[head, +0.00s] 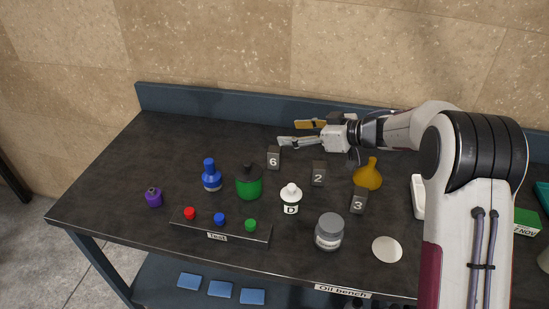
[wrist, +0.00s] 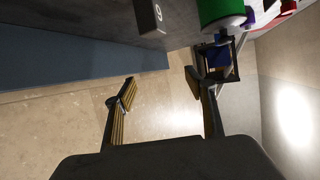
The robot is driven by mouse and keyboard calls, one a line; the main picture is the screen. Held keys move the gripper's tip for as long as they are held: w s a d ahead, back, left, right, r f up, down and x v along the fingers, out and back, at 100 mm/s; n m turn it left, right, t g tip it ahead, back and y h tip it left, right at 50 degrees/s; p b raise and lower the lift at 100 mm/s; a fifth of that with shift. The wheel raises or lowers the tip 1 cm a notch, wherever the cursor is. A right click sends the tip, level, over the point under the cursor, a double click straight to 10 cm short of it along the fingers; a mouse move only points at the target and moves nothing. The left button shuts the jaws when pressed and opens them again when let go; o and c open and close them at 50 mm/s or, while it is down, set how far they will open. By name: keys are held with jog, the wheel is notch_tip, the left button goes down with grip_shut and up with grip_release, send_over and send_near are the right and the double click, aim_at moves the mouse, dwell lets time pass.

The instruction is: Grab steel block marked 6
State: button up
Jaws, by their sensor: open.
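The steel block marked 6 (head: 273,157) is a small dark block standing upright on the dark bench, left of the middle of the far half. It also shows at the top of the wrist view (wrist: 151,16), with its number turned on its side. My gripper (head: 295,132) is open and empty, above the bench near its back edge. It is behind and slightly right of the block, apart from it. In the wrist view its two fingers (wrist: 162,88) are spread, with wall and bench edge showing between them. Blocks marked 2 (head: 318,173) and 3 (head: 358,202) stand to the right.
A green container (head: 249,184), blue bottle (head: 211,176) and white bottle marked D (head: 291,199) stand in front of the block. An orange flask (head: 368,174) is to the right. The raised blue back edge (head: 215,101) runs behind. The bench's far left is clear.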

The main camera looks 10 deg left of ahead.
send_near(278, 150)
jog(key=x, duration=0.3)
jog(key=shift+a+f, duration=0.15)
jog(key=shift+a, duration=0.15)
jog(key=shift+a+f, duration=0.1)
jog(key=shift+f, duration=0.2)
jog(key=shift+w+a+f, duration=0.1)
jog(key=shift+w+a, duration=0.15)
jog(key=shift+a, duration=0.2)
jog(key=shift+a, duration=0.1)
jog(key=shift+x, duration=3.05)
grip_shut()
jog(key=shift+w, duration=0.1)
